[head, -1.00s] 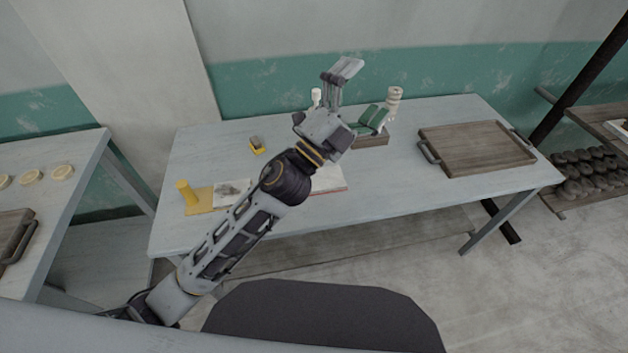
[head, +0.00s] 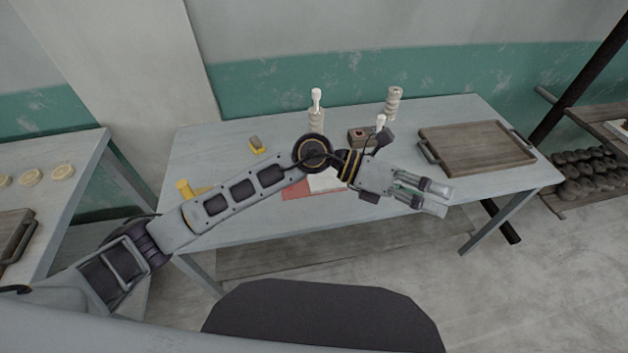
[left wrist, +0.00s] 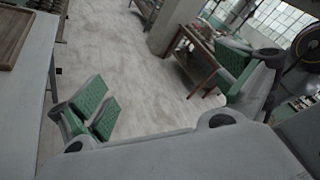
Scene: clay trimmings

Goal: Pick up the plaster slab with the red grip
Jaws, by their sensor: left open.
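A pale slab (head: 326,181) lies on a red board (head: 298,193) near the table's front edge, partly hidden beneath my left arm. No upright red grip shows; my arm may cover it. My left gripper (head: 418,166) is open and empty, to the right of the slab and above the table, its fingers pointing right. In the left wrist view its green-padded fingers (left wrist: 165,95) stand wide apart with only floor and distant furniture between them. My right gripper is not in view.
A yellow post (head: 184,188) stands at the table's left, with its board mostly hidden. A wooden tray (head: 476,148) fills the right.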

